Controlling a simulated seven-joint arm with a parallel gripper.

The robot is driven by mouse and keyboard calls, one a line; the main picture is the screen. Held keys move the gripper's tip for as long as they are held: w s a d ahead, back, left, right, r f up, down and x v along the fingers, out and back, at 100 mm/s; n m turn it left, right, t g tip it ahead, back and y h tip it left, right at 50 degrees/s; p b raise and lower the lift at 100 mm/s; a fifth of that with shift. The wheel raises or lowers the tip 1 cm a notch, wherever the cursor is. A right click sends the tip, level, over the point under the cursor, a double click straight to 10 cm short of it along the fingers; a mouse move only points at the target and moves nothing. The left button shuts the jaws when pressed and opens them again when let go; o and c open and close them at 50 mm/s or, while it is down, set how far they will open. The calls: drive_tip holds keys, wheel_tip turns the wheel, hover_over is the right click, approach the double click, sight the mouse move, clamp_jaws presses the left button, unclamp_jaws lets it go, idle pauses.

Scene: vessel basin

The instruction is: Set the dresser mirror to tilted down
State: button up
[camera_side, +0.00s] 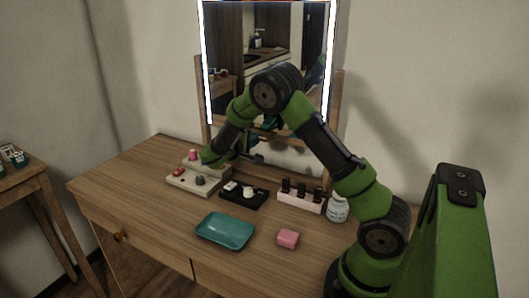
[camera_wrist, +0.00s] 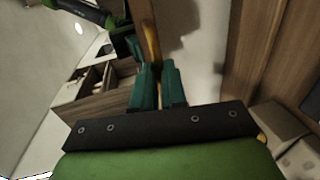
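The dresser mirror (camera_side: 225,60) stands at the back of the dresser with lit strips along its sides. Its top is cut off in the side view, and its exact tilt is hard to read. My gripper (camera_side: 247,146) is low at the mirror's lower edge, partly hidden by my arm. In the wrist view my gripper's two teal fingers (camera_wrist: 158,85) lie close together on either side of a narrow wooden edge (camera_wrist: 148,35), which looks like the mirror's frame. I cannot tell whether they press on it.
On the dresser top (camera_side: 150,170) are a pale tray (camera_side: 182,184), a black tray (camera_side: 238,199), a pink bottle rack (camera_side: 300,202), a white jar (camera_side: 338,208), a teal dish (camera_side: 226,230) and a pink block (camera_side: 288,239). The left front is clear.

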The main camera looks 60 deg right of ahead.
clamp_jaws()
idle(0.4)
idle(0.7)
drive_tip(key=d, duration=0.1)
drive_tip(key=d+h, duration=0.1)
drive_tip(key=d, duration=0.1)
drive_tip(key=d+h, duration=0.1)
drive_tip(key=shift+d+f, duration=0.2)
drive_tip(key=shift+f, duration=0.15)
drive_tip(key=o, duration=0.5)
unclamp_jaws()
